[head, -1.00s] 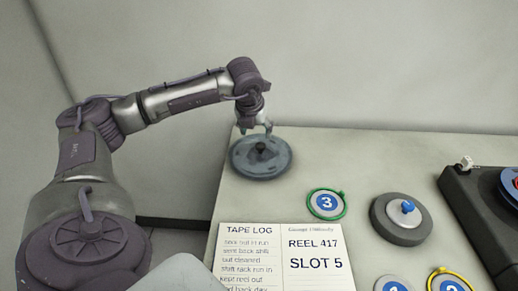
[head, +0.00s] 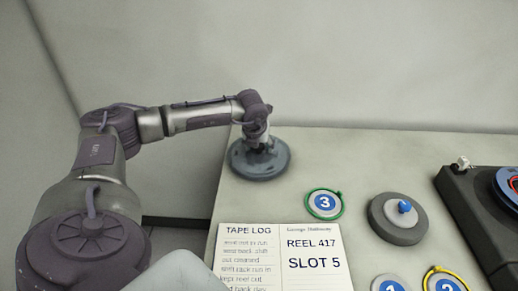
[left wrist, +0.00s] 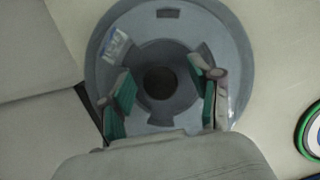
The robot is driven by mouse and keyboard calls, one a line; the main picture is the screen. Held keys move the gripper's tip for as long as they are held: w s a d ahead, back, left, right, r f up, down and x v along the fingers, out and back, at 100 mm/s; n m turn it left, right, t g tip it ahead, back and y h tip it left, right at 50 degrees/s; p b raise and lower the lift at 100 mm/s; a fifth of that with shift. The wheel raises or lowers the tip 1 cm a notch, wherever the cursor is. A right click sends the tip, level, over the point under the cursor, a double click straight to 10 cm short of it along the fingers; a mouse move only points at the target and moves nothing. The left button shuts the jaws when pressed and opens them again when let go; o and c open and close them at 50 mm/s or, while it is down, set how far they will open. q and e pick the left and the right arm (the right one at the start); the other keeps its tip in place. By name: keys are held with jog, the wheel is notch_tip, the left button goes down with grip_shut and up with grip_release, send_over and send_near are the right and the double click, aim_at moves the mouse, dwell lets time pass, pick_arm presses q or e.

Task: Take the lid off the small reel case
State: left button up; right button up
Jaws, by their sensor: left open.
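A round blue-grey case (head: 273,169) with a flat lid lies at the table's back left corner. In the left wrist view its lid (left wrist: 178,30) fills the middle, with a dark round knob (left wrist: 160,83) at the centre and a small pale label. My left gripper (head: 260,147) is right over this case, open, its green-padded fingers (left wrist: 165,98) on either side of the knob with gaps. Whether the fingertips touch the lid I cannot tell. A smaller-looking grey round case (head: 392,226) with a blue knob (head: 404,206) stands farther right. My right gripper is not in view.
An open tape log (head: 282,250) lies at the front, reading REEL 417, SLOT 5. A green-ringed disc marked 3 (head: 324,203) is behind it. More numbered discs lie at the front right. A dark machine (head: 470,205) stands at the right edge. The table between is clear.

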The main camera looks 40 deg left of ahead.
pick_arm(q)
grip_shut()
